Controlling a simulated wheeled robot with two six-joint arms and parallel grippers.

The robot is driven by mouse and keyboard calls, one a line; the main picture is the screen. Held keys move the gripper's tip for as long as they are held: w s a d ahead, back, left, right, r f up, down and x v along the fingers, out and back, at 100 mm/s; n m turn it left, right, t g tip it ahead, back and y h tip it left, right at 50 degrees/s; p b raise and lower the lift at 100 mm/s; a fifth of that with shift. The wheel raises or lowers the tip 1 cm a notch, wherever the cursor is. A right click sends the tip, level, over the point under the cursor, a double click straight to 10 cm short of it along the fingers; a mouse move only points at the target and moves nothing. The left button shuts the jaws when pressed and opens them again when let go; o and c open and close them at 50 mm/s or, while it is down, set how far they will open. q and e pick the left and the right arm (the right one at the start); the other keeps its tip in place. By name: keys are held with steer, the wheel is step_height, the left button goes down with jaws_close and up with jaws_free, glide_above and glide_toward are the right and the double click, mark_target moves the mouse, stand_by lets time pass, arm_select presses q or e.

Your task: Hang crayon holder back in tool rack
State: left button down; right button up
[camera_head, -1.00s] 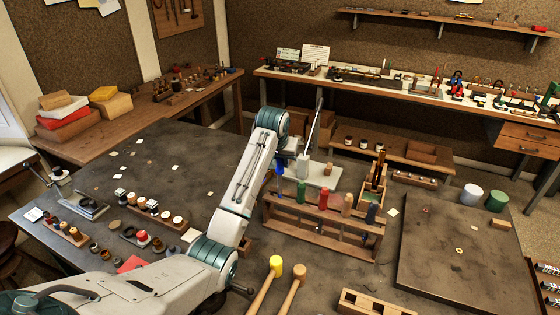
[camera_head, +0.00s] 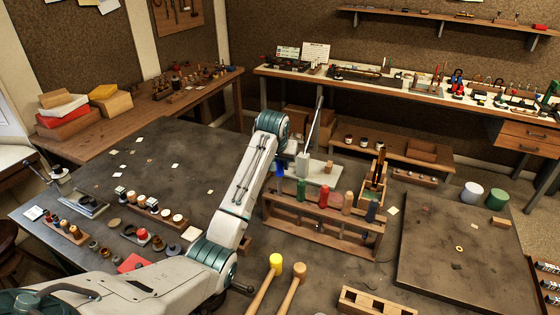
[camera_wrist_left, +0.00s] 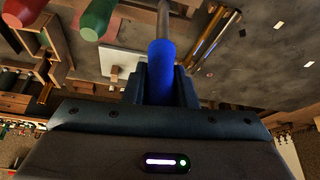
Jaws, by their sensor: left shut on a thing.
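The crayon holder has a blue handle (camera_head: 280,170) and hangs in my left gripper (camera_head: 286,161) at the left end of the tool rack. In the left wrist view, the gripper is shut on the blue handle (camera_wrist_left: 161,62), and a grey metal shaft runs from it away from the camera. The wooden tool rack (camera_head: 318,220) stands on the bench with green, red, tan and dark blue handles along its top rail. The holder is beside the green handle (camera_head: 301,190). I cannot tell whether its shaft is within a rack slot. My right gripper is out of view.
Two mallets (camera_head: 276,268) lie in front of the rack, near a slotted wooden block (camera_head: 372,302). A small wooden stand (camera_head: 375,180) with upright tools is behind the rack's right end. A dark board (camera_head: 460,255) lies at the right. Small parts crowd the left bench.

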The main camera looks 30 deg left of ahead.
mark_target(279, 178)
arm_select(q)
steer(key=shift+f+b, duration=0.65)
steer(key=shift+f, duration=3.25)
steer(key=c, duration=1.1)
jaws_free()
steer(key=b+v, duration=0.4)
steer(key=v, duration=0.5)
steer(key=shift+s+r, duration=0.15)
steer(key=shift+r, duration=0.05)
steer(key=shift+s+d+r, duration=0.1)
steer(key=shift+s+r, duration=0.15)
steer(key=shift+r, duration=0.4)
